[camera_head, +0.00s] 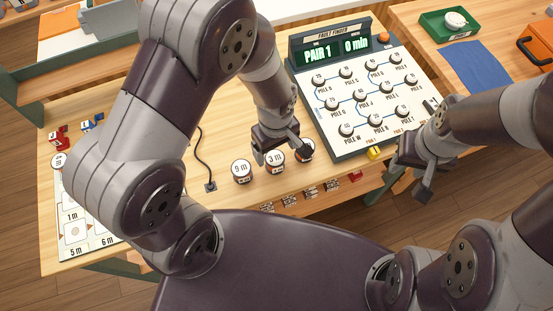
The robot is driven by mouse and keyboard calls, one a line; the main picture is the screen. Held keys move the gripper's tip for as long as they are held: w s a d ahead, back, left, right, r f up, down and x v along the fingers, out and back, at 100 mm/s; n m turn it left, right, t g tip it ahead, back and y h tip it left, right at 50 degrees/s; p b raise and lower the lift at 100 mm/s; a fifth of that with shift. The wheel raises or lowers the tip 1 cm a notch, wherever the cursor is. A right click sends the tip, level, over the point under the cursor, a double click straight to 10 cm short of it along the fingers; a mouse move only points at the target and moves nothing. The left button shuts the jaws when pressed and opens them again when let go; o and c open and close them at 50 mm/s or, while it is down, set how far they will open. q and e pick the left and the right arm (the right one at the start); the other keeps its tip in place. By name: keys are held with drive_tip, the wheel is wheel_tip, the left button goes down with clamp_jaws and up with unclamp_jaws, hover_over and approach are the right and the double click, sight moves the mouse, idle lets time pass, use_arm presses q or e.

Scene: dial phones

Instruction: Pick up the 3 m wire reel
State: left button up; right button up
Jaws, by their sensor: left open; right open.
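The 3 m wire reel (275,159) stands upright on the wooden table, its white label facing up. The 9 m reel (241,169) stands to its left. A third reel (307,155) stands to its right, its label mostly hidden by a finger of my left gripper. My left gripper (281,154) is open, with the 3 m reel showing between its fingers in the picture. I cannot tell whether the fingers touch it or how far they reach down. My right gripper (407,180) is open and empty, at the table's front edge right of the board.
The fault finder board (385,135) with several pole dials stands right of the reels. A black cable (205,165) lies left of them. A card with metre labels (73,232) lies at the left, partly behind my arm. A green tray (430,27) and blue cloth (480,65) are on the right.

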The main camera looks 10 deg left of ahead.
sight(276, 159)
use_arm(q)
drive_tip(key=f, duration=0.5)
drive_tip(key=shift+s+f, duration=0.15)
drive_tip(key=shift+s, duration=0.1)
drive_tip(key=shift+w+f, duration=0.15)
drive_tip(key=shift+f, duration=0.3)
drive_tip(key=c, duration=1.1)
drive_tip(key=shift+r, duration=0.1)
